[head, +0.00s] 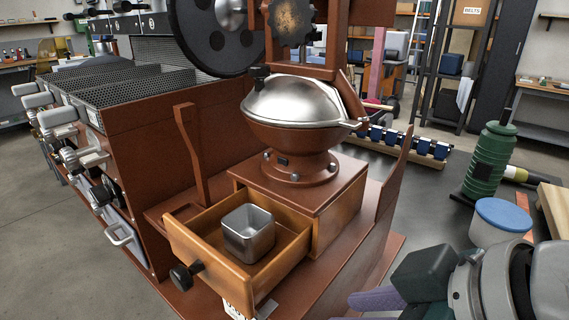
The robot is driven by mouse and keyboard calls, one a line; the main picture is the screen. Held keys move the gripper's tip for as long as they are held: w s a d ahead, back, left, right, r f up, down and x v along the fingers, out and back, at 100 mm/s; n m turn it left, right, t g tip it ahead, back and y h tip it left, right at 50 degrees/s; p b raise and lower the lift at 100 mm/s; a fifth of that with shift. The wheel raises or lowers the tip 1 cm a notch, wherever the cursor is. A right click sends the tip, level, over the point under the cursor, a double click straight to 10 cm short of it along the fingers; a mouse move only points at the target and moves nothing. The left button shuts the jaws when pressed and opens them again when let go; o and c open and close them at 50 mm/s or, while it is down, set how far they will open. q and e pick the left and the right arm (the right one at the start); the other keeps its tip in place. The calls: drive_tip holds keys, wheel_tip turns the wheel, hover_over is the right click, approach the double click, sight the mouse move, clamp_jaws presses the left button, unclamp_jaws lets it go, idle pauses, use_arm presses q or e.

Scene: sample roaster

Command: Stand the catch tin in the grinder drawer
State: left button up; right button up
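The catch tin (259,243) is a small square metal tin, open at the top and empty. It stands upright inside the wooden grinder drawer (208,268), near the middle. The drawer is pulled out of the base of the grinder (299,128), with its dark knob (186,276) at the front left. Nothing holds the tin. Part of my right arm shows at the lower right, apart from the drawer. A dark block and a purple piece at its end look like my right gripper (377,299), cut off by the bottom edge. My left gripper is out of view.
A red-brown upright handle (191,152) rises just behind the drawer's left side. A blue-lidded tub (500,222) and a green ribbed canister (488,163) stand at the right. Perforated trays (125,85) are at the left. Grey floor is clear at the lower left.

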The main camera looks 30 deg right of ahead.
drive_tip(key=s+f+g+h, duration=0.1)
drive_tip(key=s+f+g, duration=0.1)
drive_tip(key=s+g, duration=0.2)
drive_tip(key=s, duration=0.3)
drive_tip(key=shift+s+m, duration=0.25)
drive_tip(key=shift+m, duration=0.15)
drive_tip(key=shift+d+f, duration=0.1)
idle(0.3)
